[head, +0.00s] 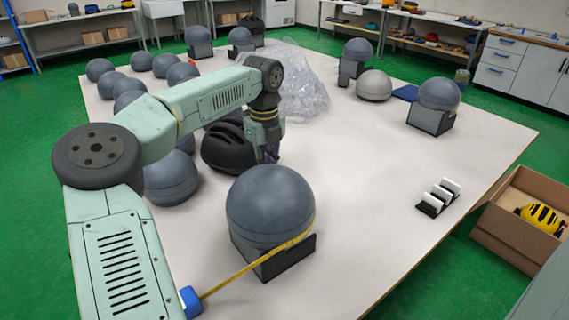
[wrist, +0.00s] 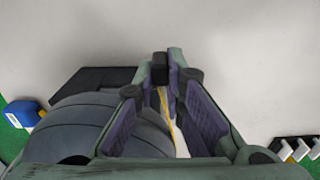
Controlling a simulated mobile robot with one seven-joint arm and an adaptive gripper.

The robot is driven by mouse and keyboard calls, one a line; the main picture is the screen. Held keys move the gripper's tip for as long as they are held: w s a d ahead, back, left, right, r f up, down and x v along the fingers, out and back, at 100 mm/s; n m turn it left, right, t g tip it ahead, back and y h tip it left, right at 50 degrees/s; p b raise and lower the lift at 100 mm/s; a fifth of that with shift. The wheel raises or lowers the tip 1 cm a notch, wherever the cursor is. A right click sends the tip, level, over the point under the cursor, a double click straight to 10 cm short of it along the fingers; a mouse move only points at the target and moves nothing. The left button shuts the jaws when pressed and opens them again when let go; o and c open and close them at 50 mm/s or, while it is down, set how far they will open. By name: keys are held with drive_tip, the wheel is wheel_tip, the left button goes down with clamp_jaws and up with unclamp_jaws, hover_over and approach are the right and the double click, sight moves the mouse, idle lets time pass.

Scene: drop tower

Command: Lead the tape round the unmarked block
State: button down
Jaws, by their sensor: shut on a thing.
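A dark grey ball-shaped block (head: 268,203) sits in a black angled stand (head: 288,262) at the front of the table; I see no mark on it. The block fills the lower left of the wrist view (wrist: 90,125). A blue tape case (head: 190,300) lies at the front edge. Yellow tape (head: 245,268) runs from it across the block's front and up its right side; its way behind is hidden in the head view. My gripper (head: 268,157) is behind the block, shut on the tape, which shows between the fingers in the wrist view (wrist: 166,105).
A black helmet (head: 225,150) stands close left of my gripper, with several grey balls behind it. Clear wrap (head: 300,85) lies farther back. A black rack with white pieces (head: 438,197) is at right.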

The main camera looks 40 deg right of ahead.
drive_tip(key=a+b, duration=0.3)
drive_tip(key=a, duration=1.2)
drive_tip(key=s+a+b, duration=0.2)
drive_tip(key=s+a, duration=0.1)
drive_tip(key=s, duration=0.4)
drive_tip(key=s+a+b, duration=0.3)
drive_tip(key=s+a, duration=0.1)
drive_tip(key=s, duration=0.4)
drive_tip(key=s+d+b, duration=0.2)
drive_tip(key=s+d, duration=0.7)
drive_tip(key=s, duration=0.3)
drive_tip(key=w+d, duration=0.1)
drive_tip(key=d, duration=1.3)
drive_tip(key=shift+d, duration=0.4)
